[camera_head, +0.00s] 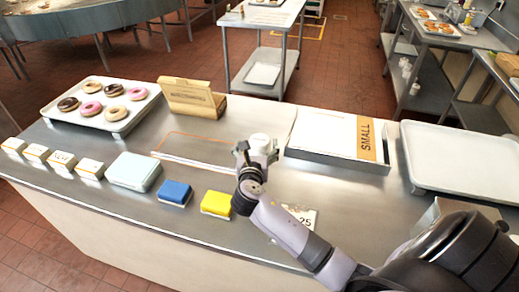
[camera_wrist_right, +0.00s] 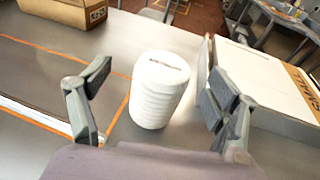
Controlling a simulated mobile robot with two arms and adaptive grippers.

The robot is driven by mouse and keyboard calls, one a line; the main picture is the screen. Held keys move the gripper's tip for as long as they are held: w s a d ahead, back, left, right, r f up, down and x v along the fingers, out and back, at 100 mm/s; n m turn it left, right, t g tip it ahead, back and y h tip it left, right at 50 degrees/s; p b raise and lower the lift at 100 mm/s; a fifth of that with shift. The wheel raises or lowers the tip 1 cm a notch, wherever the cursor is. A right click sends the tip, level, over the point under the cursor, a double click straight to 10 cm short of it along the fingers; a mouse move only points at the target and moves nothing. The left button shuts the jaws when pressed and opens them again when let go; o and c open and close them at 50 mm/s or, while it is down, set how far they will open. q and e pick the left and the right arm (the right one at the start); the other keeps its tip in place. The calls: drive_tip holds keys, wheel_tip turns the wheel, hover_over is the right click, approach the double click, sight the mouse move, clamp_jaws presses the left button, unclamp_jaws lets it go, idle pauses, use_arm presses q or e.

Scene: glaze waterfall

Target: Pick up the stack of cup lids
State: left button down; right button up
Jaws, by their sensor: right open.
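The stack of cup lids (camera_wrist_right: 158,92) is a white ribbed cylinder standing upright on the steel counter. In the wrist view it stands between the two open fingers of my right gripper (camera_wrist_right: 160,98), with a gap on each side. In the head view the top of the stack (camera_head: 261,140) shows behind my right gripper (camera_head: 257,156), which hides its lower part. My left gripper is not in view.
A tray labelled SMALL (camera_head: 335,163) stands close on the right of the stack. An orange-outlined area (camera_head: 195,148) lies to its left. A cardboard box (camera_head: 192,98), a donut tray (camera_head: 62,114), a blue block (camera_head: 174,192) and a yellow block (camera_head: 216,203) are also on the counter.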

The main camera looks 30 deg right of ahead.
sight(259, 142)
drive_tip(key=x, duration=0.3)
drive_tip(key=p+x, duration=0.1)
drive_tip(key=shift+d+f, duration=0.3)
drive_tip(key=shift+d, duration=0.2)
drive_tip(key=shift+a, duration=0.1)
drive_tip(key=shift+c, duration=0.6)
drive_tip(key=c, duration=1.2)
drive_tip(key=shift+o, duration=0.2)
drive_tip(key=shift+r, duration=0.1)
